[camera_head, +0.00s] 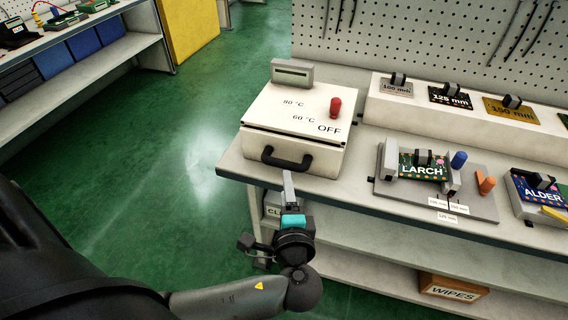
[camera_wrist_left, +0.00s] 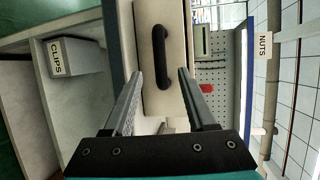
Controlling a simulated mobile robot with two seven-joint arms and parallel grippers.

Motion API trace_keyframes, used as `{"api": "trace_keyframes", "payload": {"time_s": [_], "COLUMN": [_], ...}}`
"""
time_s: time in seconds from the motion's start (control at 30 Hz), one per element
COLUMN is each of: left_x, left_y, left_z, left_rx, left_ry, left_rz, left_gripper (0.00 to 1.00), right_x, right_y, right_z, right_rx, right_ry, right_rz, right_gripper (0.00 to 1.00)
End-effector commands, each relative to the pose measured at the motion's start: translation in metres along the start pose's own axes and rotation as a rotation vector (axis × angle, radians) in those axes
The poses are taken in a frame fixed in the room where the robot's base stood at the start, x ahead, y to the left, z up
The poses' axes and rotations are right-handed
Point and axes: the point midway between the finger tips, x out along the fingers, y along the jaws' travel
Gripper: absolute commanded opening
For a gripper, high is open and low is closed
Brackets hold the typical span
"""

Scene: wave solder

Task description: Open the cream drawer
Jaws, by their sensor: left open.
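The cream drawer (camera_head: 290,154) is the front of a cream box on the left end of the bench, below a lid marked with temperatures and OFF. It looks shut. Its black bar handle (camera_head: 286,159) also shows in the left wrist view (camera_wrist_left: 161,57), upright there and beyond the fingertips. My left gripper (camera_head: 288,178) is in front of the drawer, just below the handle in the head view. In the left wrist view its two fingers (camera_wrist_left: 160,75) are apart with nothing between them, and the handle appears in line with the gap. My right gripper is not in view.
A red knob (camera_head: 335,107) stands on the box top. A fixture (camera_head: 440,190) with a LARCH board is to its right. Below, a shelf (camera_head: 390,265) holds a WIPES box (camera_head: 452,289) and a CLIPS box (camera_wrist_left: 57,58). Green floor left of the bench is clear.

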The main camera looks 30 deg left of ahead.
Motion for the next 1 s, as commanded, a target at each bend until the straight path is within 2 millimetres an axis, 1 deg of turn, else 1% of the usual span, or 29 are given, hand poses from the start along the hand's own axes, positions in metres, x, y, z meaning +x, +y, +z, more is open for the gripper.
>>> {"api": "trace_keyframes", "payload": {"time_s": [0.03, 0.2, 0.3, 0.43, 0.6, 0.87, 0.9, 1.0], "left_x": [0.014, 0.050, 0.069, 0.086, 0.097, 0.098, 0.098, 0.098], "left_y": [0.000, 0.000, 0.001, 0.001, 0.001, 0.001, 0.001, 0.001], "left_z": [0.000, 0.000, 0.000, 0.000, 0.000, 0.000, 0.000, 0.000], "left_rx": [0.002, 0.002, 0.001, 0.002, 0.001, 0.001, 0.001, 0.001], "left_ry": [-0.001, -0.001, 0.000, 0.000, 0.001, 0.001, 0.001, 0.001], "left_rz": [-0.006, -0.004, -0.003, -0.002, 0.000, 0.001, 0.001, 0.001], "left_gripper": [0.57, 0.57, 0.57, 0.57, 0.57, 0.57, 0.56, 0.45], "right_x": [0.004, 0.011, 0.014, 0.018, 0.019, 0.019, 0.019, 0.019], "right_y": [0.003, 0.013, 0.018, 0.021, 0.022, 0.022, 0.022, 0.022], "right_z": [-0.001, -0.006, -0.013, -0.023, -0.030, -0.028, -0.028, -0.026], "right_rx": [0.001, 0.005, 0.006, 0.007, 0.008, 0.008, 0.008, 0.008], "right_ry": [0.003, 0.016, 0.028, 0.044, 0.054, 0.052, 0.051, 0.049], "right_rz": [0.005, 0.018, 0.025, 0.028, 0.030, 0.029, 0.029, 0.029], "right_gripper": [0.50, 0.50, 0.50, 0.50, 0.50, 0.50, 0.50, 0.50]}}
